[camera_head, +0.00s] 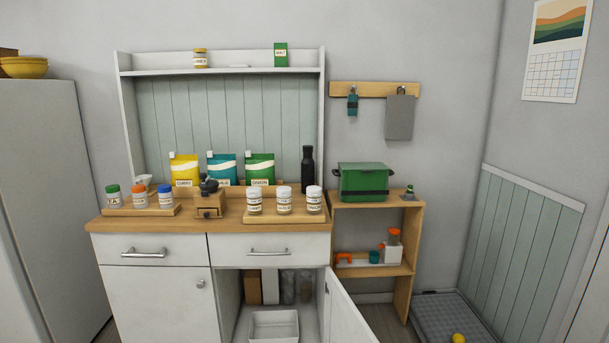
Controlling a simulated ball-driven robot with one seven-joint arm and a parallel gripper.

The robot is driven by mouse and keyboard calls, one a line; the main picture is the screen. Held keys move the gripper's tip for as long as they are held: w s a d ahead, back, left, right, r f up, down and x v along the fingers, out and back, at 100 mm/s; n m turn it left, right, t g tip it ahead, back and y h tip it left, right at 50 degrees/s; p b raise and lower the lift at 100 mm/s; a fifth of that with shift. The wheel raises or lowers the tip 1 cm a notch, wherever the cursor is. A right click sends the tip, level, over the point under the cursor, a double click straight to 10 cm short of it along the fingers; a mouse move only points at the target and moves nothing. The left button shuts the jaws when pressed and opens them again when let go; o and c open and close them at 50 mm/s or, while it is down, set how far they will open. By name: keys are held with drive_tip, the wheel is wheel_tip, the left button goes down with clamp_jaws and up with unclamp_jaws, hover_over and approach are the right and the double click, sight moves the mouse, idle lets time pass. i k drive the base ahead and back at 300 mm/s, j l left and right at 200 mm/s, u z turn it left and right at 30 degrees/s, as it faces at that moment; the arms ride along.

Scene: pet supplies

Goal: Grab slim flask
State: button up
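The slim flask looks to be the tall, narrow black bottle (307,169). It stands upright at the back right of the wooden counter top, near the hutch's right side post. Its lower end is partly hidden behind the rightmost white jar (314,199). My gripper is not in view.
Several white jars stand on a wooden board (262,215) in front of the bottle. Yellow, teal and green pouches (260,169) and a dark grinder (209,199) are to its left. A green box (363,182) sits on the side shelf. A lower cabinet door (348,311) hangs open.

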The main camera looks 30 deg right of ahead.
sight(307, 165)
drive_tip(key=i+l, duration=0.1)
drive_tip(key=i, duration=0.4)
drive_tip(key=i+l, duration=0.1)
drive_tip(key=i, duration=0.35)
drive_tip(key=i+l, duration=0.1)
drive_tip(key=l, duration=0.35)
drive_tip(key=i+l, duration=0.15)
drive_tip(key=l, duration=0.25)
drive_tip(key=i+l+u, duration=0.1)
drive_tip(key=l, duration=0.35)
drive_tip(key=i+l, duration=0.1)
drive_tip(key=l, duration=0.3)
drive_tip(key=i+l, duration=0.15)
drive_tip(key=l, duration=0.3)
